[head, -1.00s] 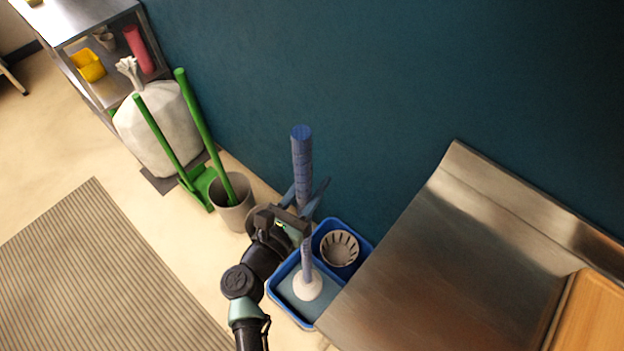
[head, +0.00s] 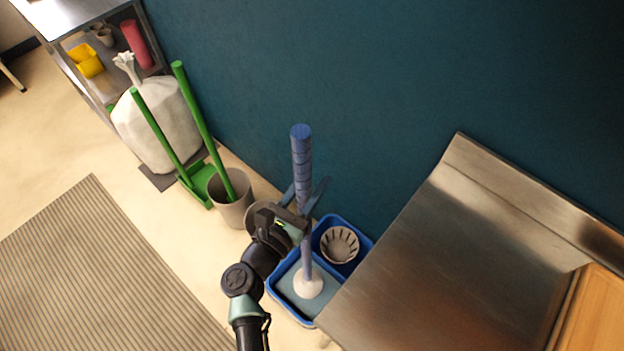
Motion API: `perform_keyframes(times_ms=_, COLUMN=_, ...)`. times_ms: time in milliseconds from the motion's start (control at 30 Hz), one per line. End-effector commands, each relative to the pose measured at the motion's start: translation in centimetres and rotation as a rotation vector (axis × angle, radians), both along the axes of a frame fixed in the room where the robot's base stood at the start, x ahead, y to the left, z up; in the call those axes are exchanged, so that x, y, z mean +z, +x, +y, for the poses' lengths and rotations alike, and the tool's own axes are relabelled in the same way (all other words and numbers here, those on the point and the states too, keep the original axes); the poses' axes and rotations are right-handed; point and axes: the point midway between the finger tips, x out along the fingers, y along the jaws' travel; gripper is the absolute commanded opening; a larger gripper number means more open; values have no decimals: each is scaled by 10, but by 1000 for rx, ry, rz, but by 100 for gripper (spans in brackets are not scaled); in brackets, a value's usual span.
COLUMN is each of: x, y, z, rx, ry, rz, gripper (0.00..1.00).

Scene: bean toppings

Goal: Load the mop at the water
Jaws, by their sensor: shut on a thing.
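The mop (head: 302,160) has a thick blue handle standing upright, a thinner shaft below, and a white round head (head: 308,284). My gripper (head: 304,205) is shut on the mop's handle, partly hiding it. The mop head is inside the left compartment of the blue bucket (head: 284,307), over the blue-grey water (head: 289,289). I cannot tell whether the head touches the bottom. The right compartment holds a grey slotted wringer basket (head: 339,245).
A steel counter (head: 430,260) stands close on the bucket's right. A grey bin (head: 234,212), green dustpan and broom handles (head: 200,125) and a white sack (head: 158,130) stand left along the teal wall (head: 400,80). A striped mat (head: 95,270) lies on the floor.

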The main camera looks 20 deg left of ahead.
Motion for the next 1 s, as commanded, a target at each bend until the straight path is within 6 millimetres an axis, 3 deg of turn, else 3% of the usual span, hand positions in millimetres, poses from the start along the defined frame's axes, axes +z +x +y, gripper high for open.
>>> perform_keyframes(times_ms=1000, x=-8, y=0, z=0, rx=0, ry=1, rz=-3, gripper=0)
